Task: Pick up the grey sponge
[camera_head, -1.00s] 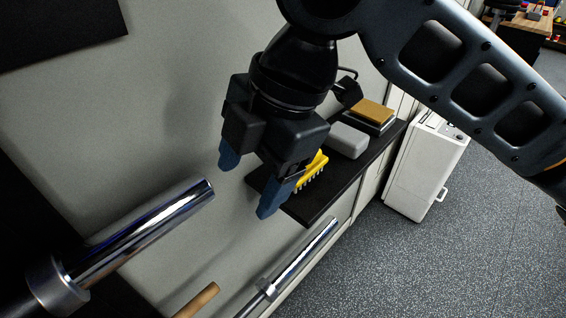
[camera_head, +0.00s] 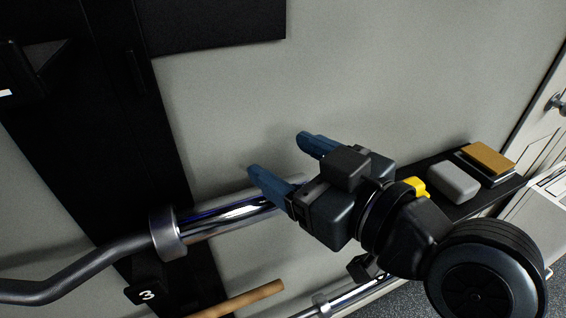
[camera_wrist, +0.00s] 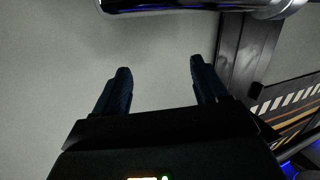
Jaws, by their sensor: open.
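The grey sponge (camera_head: 454,182) is a rounded light-grey block lying on a dark shelf (camera_head: 480,204) at the right of the head view. My gripper (camera_head: 276,160) is open and empty, well to the left of the sponge. Its blue fingers point left, in front of the pale wall and just above a chrome bar sleeve. In the wrist view the two fingers (camera_wrist: 158,66) are spread with only the wall between them. The sponge is not in the wrist view.
A yellow item (camera_head: 416,187), mostly hidden by my arm, lies left of the sponge. A tan-topped block (camera_head: 487,157) lies right of it. The chrome bar sleeve (camera_head: 225,216) is close under my gripper. A wooden handle (camera_head: 243,301) sticks out below.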

